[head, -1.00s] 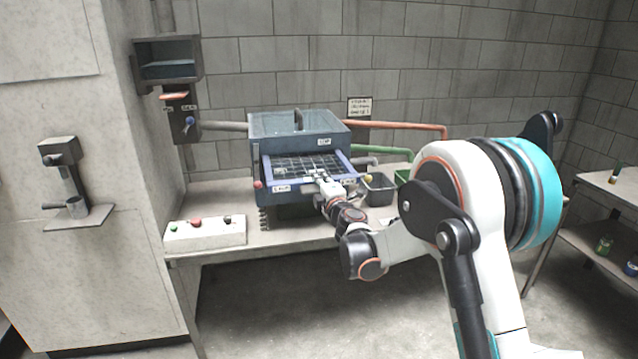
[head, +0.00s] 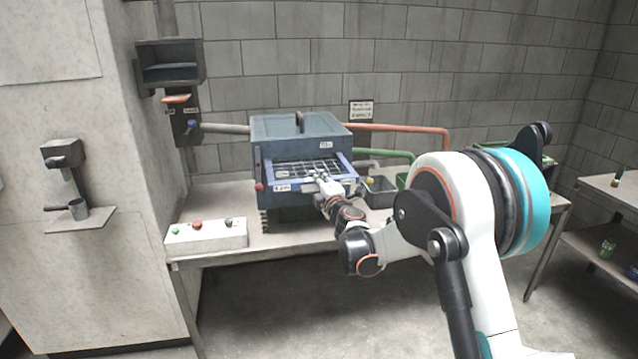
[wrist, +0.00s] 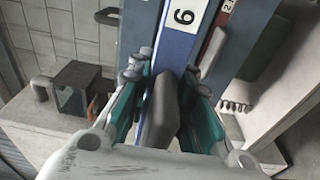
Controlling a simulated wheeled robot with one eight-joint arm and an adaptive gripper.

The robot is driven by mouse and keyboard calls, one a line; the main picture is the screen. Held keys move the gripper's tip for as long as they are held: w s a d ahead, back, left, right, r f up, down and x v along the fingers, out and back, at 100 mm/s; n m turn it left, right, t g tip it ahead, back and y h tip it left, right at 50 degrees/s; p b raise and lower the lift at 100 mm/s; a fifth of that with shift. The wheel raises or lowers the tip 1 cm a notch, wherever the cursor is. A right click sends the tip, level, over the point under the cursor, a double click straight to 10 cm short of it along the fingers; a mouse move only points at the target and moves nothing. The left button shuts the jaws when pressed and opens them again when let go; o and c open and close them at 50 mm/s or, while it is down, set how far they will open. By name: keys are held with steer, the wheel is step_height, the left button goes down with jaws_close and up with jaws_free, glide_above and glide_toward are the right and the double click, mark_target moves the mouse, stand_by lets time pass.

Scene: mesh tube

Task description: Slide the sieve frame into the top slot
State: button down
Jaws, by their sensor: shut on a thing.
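The sieve frame (head: 298,170), a blue rim around a dark mesh grid, lies roughly flat, partly inside the front opening of the blue-grey box machine (head: 275,140). Its front part still shows outside, under the machine's upper housing. My gripper (head: 320,183) is at the frame's front edge. In the wrist view my gripper's teal fingers (wrist: 165,88) are shut on the grey handle (wrist: 162,112) of the frame. The frame's blue front bar (wrist: 176,45) with a white number label shows just beyond. The frame's rear edge and the slot's inside are hidden.
A white button box (head: 206,236) stands at the table's front left. A dark bin (head: 381,190) and a green bin stand right of the machine. Pipes (head: 400,130) run from the machine's sides. A wall-mounted unit (head: 170,62) hangs at left.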

steer(key=shift+x, duration=1.15)
steer(key=c, duration=1.4)
jaws_free()
steer(key=shift+w+d, duration=0.1)
steer(key=shift+o, duration=0.2)
steer(key=v, duration=1.2)
steer(key=shift+f, duration=0.1)
